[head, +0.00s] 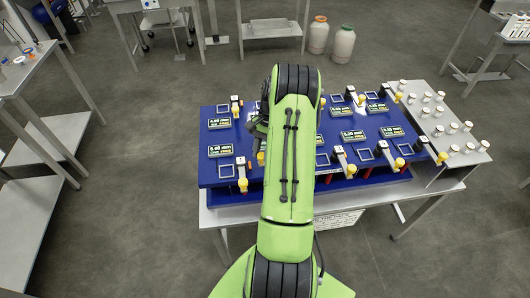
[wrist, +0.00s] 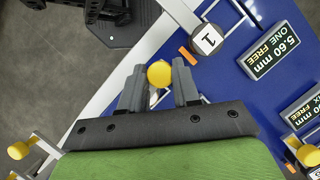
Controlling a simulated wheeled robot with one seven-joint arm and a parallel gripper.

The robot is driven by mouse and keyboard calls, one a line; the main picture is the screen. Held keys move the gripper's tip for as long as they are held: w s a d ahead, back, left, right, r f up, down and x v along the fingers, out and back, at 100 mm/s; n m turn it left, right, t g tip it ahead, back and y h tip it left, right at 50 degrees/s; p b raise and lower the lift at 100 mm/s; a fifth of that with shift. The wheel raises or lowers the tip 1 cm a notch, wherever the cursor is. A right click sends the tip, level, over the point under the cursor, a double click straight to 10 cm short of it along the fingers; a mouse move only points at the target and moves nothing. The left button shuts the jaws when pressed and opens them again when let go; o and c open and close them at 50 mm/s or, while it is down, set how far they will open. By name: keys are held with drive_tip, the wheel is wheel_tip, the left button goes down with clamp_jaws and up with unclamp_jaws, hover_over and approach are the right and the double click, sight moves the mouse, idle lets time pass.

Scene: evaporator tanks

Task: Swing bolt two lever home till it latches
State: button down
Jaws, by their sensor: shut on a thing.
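My gripper (wrist: 159,88) is shut on a round yellow lever knob (wrist: 159,74), with one grey finger on each side. The rest of that lever is mostly hidden below the knob. A white tag marked 1 (wrist: 208,40) and a small orange mark (wrist: 187,56) lie just up and right of the knob. A display (wrist: 272,50) reading 5.60 mm ONE FREE is farther right. I cannot tell from these views which numbered bolt the held lever belongs to. In the head view my green arm covers the middle of the blue panel (head: 206,172), and the gripper is mostly hidden.
Other yellow-knobbed levers stand close by, one at right (wrist: 308,155) and one at lower left (wrist: 18,150) in the wrist view. A grey side shelf with several white pegs (head: 440,128) adjoins the panel. Two canisters (head: 343,44) stand on the floor behind.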

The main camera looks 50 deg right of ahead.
drive_tip(key=shift+w+d+m+t+p, duration=0.35)
drive_tip(key=shift+w+d+m, duration=0.25)
drive_tip(key=shift+m, duration=0.2)
drive_tip(key=shift+r, duration=0.1)
drive_tip(key=c, duration=0.8)
unclamp_jaws()
drive_tip(key=p+v, duration=0.1)
drive_tip(key=v, duration=1.4)
drive_tip(key=shift+d+r, duration=0.1)
drive_tip(key=shift+r, duration=0.2)
